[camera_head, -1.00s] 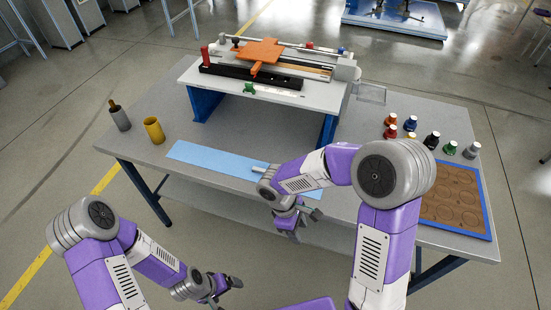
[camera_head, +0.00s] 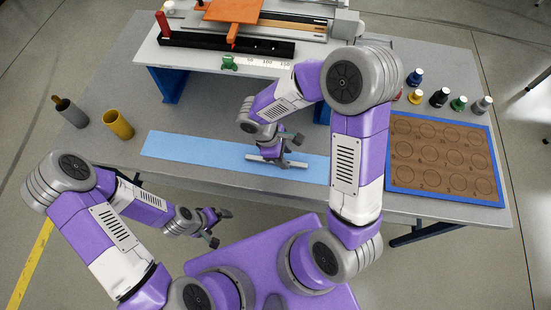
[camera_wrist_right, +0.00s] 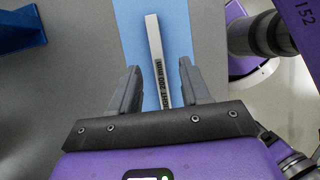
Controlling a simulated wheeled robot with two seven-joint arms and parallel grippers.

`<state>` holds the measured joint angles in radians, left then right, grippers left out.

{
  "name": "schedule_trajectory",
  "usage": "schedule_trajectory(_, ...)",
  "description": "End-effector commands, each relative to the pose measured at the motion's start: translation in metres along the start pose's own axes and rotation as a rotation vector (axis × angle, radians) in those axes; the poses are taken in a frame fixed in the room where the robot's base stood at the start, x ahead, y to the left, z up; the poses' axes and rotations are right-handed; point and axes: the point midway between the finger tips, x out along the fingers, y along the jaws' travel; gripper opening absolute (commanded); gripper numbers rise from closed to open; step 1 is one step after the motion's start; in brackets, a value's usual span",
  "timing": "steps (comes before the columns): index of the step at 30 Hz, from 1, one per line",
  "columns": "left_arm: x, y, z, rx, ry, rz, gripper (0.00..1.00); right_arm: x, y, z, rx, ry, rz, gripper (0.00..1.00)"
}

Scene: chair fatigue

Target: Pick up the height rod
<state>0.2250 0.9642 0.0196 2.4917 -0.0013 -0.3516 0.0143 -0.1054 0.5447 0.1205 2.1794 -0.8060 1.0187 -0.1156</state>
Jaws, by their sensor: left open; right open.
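The height rod (camera_head: 268,158) is a thin light-grey bar lying on the blue mat (camera_head: 190,148) near the table's front edge. In the right wrist view the rod (camera_wrist_right: 155,50) carries dark lettering that ends in "230 mm", and the mat (camera_wrist_right: 177,25) shows beneath it. My right gripper (camera_head: 282,160) is at the rod. In the right wrist view its open fingers (camera_wrist_right: 160,75) stand on either side of the rod, with a gap on both sides. The rod's near end is hidden by the gripper body. My left gripper (camera_head: 222,228) is open and empty in front of the table.
A white raised stand (camera_head: 200,55) with a fixture fills the back of the table. A grey cup (camera_head: 72,114) and a yellow cup (camera_head: 118,124) stand at left. A brown board with a blue rim (camera_head: 502,190) lies at right, with several small bottles (camera_head: 439,97) behind it.

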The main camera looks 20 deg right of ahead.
Motion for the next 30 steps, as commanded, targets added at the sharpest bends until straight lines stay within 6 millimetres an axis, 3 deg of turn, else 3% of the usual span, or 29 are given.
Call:
schedule_trajectory(6, 0.007, -0.003, -0.001, 0.000, 0.001, 0.000, 0.91, 0.033, 0.001, 0.002, 0.000, -0.002, -0.003, 0.47)
schedule_trajectory(15, 0.007, -0.003, -0.001, 0.000, 0.001, 0.000, 0.91, 0.037, 0.001, 0.002, 0.000, 0.000, -0.001, 0.47)
schedule_trajectory(24, 0.007, -0.003, -0.001, 0.000, 0.001, 0.000, 0.91, 0.037, 0.001, 0.002, 0.000, 0.000, -0.001, 0.02)
schedule_trajectory(30, 0.008, -0.003, -0.001, 0.000, 0.001, 0.000, 0.91, 0.037, 0.002, 0.002, 0.000, 0.001, -0.001, 0.00)
